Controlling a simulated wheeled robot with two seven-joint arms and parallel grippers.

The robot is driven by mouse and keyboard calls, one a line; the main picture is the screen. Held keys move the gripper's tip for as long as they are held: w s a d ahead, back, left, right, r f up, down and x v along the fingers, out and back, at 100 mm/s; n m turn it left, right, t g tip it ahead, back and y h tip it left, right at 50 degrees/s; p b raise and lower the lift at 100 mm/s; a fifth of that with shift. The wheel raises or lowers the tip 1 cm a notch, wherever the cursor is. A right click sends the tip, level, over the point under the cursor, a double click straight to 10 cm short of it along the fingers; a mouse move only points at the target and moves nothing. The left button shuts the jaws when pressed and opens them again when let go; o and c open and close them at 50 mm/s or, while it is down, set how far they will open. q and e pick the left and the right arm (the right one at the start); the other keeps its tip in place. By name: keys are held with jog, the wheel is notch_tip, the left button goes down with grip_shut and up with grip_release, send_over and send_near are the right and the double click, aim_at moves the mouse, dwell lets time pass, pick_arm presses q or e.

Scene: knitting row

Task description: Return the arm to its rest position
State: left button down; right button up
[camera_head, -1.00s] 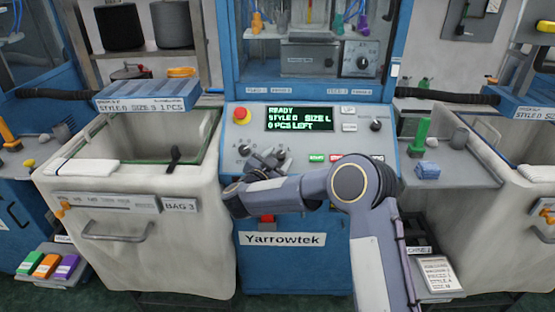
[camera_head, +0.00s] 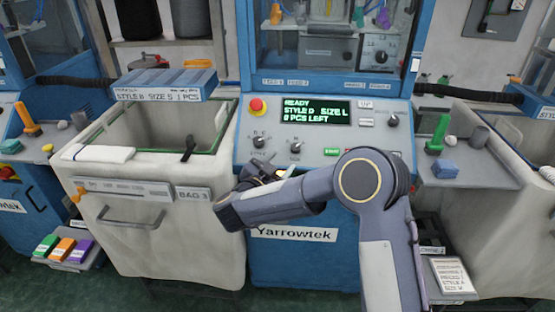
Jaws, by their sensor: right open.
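My right arm comes in from the lower right and bends left across the front of the blue Yarrowtek machine (camera_head: 300,270). My right gripper (camera_head: 262,172) is just below the knobs of the control panel (camera_head: 345,135), partly hidden by the forearm. It is open, and I see nothing held in it. The panel's screen (camera_head: 316,111) reads READY, STYLE D, SIZE L, 0 PCS LEFT. My left gripper is not in view.
A fabric bin (camera_head: 170,240) labelled BAG 3 stands left of the machine. A grey side shelf (camera_head: 478,180) on the right holds a green part (camera_head: 437,135) and a blue block (camera_head: 444,168). Colored boxes (camera_head: 62,249) sit low at the left.

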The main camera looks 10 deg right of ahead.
jog(key=s+d+r+n+t+y+p, duration=0.1)
jog(key=s+r+n+t+y, duration=0.2)
jog(key=r+y, duration=0.4)
jog(key=s+d+r+n+y+p, duration=0.2)
jog(key=r+n+y, duration=0.25)
jog(key=r, duration=0.35)
jog(key=s+d+f+n+g+y, duration=0.1)
jog(key=s+f+g, duration=0.2)
jog(key=s, duration=0.8)
jog(key=s+d+f+n+g+y+p, duration=0.1)
jog(key=s+f+g, duration=0.3)
jog(key=s, duration=0.7)
jog(key=s+d+f+n+g+y+p, duration=0.1)
jog(key=s+d+f+g, duration=0.1)
jog(key=s, duration=1)
notch_tip(320, 180, down, 3)
jog(key=shift+r+g, duration=0.2)
jog(key=shift+g, duration=0.7)
